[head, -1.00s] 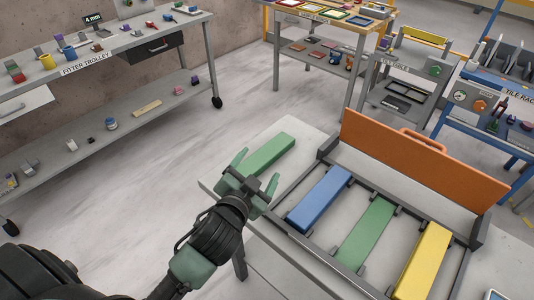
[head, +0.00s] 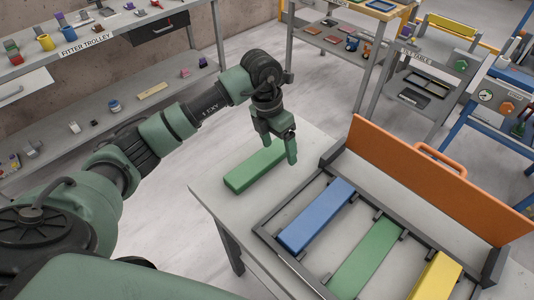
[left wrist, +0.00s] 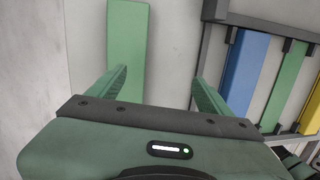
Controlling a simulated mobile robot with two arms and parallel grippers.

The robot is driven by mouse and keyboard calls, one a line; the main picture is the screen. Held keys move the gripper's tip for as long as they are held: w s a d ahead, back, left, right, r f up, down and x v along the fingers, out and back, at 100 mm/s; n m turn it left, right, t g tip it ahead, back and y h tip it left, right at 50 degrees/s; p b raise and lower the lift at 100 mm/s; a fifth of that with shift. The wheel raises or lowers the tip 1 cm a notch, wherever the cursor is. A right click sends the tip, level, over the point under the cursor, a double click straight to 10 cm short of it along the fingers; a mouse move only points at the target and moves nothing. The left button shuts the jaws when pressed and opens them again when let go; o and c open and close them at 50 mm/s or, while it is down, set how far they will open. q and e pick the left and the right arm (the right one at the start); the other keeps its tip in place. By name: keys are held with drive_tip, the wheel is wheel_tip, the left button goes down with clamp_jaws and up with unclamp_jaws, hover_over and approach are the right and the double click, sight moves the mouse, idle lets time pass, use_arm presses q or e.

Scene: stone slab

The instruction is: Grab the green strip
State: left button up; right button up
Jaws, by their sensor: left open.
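A loose green strip (head: 252,168) lies on the pale stone slab (head: 215,202), left of a dark frame. Another green strip (head: 367,256) lies in the frame between a blue strip (head: 317,214) and a yellow strip (head: 436,277). My left gripper (head: 280,150) is open and points down over the far end of the loose strip. In the left wrist view the loose strip (left wrist: 127,45) runs beyond the left finger, and the space between the fingers (left wrist: 157,88) is mostly bare slab. Whether the fingers touch the strip is unclear. My right gripper is not in view.
The dark frame (head: 290,262) has an upright orange panel (head: 430,180) along its far side. A fitter trolley (head: 120,32) with small items stands at the back left. Other benches stand behind. The slab around the loose strip is clear.

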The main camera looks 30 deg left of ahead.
sight(262, 159)
use_arm(q)
drive_tip(key=a, duration=0.1)
drive_tip(key=a+y, duration=0.1)
drive_tip(key=a, duration=0.1)
drive_tip(key=a+r+y, duration=0.1)
drive_tip(key=a, duration=0.1)
drive_tip(key=shift+w+n, duration=0.2)
drive_tip(key=shift+n, duration=0.2)
drive_tip(key=shift+s+a+f, duration=0.1)
drive_tip(key=shift+a+f, duration=0.05)
drive_tip(key=shift+f, duration=0.15)
drive_tip(key=f+p, duration=0.1)
drive_tip(key=f, duration=0.1)
drive_tip(key=f+p, duration=0.1)
drive_tip(key=f, duration=0.1)
drive_tip(key=s+f+p, duration=0.1)
drive_tip(key=f, duration=0.1)
drive_tip(key=shift+d+f, duration=0.15)
drive_tip(key=shift+d, duration=0.15)
drive_tip(key=shift+f, duration=0.35)
drive_tip(key=c, duration=1.7)
drive_tip(key=shift+w+r, duration=0.1)
clamp_jaws()
